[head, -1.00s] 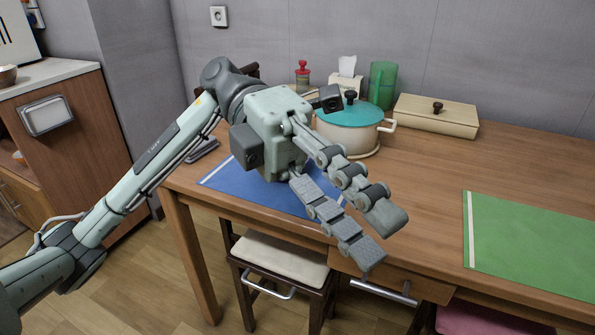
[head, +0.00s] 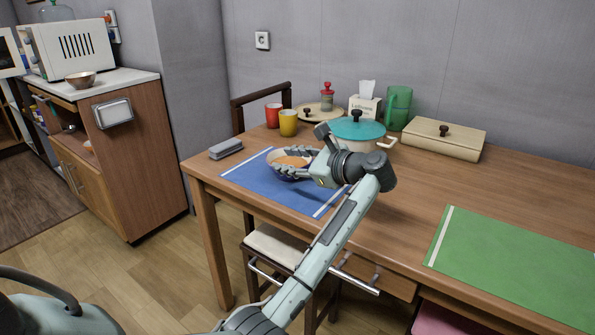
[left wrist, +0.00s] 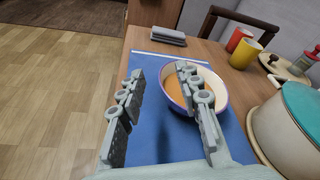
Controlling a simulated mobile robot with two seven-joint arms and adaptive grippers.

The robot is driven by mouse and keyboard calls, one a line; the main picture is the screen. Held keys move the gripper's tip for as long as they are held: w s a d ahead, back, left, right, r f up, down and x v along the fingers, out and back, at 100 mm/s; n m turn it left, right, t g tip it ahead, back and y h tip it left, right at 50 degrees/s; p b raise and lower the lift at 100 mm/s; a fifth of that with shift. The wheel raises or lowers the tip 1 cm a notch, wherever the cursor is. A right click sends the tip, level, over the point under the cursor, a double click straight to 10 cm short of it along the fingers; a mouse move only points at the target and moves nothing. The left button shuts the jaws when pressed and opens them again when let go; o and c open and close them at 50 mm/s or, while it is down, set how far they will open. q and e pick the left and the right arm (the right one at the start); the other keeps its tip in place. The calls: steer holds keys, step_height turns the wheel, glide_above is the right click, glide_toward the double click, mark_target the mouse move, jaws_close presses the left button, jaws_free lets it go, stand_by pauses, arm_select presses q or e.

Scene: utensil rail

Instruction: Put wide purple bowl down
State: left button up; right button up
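The wide bowl, with a purple-tinted outside and orange contents or inside (head: 292,161), sits upright on the blue mat (head: 240,178) near the table's left end. It also shows in the left wrist view (left wrist: 218,88). My left gripper (head: 279,160) is at the bowl. In the left wrist view my left gripper (left wrist: 160,75) has its fingers wide apart. One finger is left of the bowl, the other overlaps its middle, with the near left rim between them. I cannot tell whether either finger touches it. My right gripper is not in view.
A cream pot with a teal lid (head: 357,130) stands behind my left wrist. Red (head: 273,115) and yellow (head: 288,122) cups stand behind the bowl. A grey case (head: 226,149) lies left of the mat. The green mat (head: 515,262) at right is empty.

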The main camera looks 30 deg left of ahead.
mark_target(278, 155)
arm_select(q)
steer(key=shift+w+d+f+h, duration=0.1)
steer(key=shift+d+f+h, duration=0.15)
steer(key=shift+f, duration=0.25)
steer(key=shift+w+d+f+h, duration=0.15)
steer(key=shift+d+f, duration=0.15)
steer(key=shift+f, duration=0.5)
steer(key=x, duration=0.3)
steer(key=w+p+x, duration=0.1)
steer(key=x, duration=0.2)
steer(key=shift+a+r+p, duration=0.15)
steer(key=shift+a+p, duration=0.05)
steer(key=shift+p, duration=0.1)
steer(key=shift+w+a+f, duration=0.15)
steer(key=shift+a+f, duration=0.15)
steer(key=shift+a, duration=0.15)
jaws_close()
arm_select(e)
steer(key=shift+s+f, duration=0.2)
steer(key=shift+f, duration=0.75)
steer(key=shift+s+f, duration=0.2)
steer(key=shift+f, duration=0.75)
arm_select(q)
steer(key=shift+r, duration=0.1)
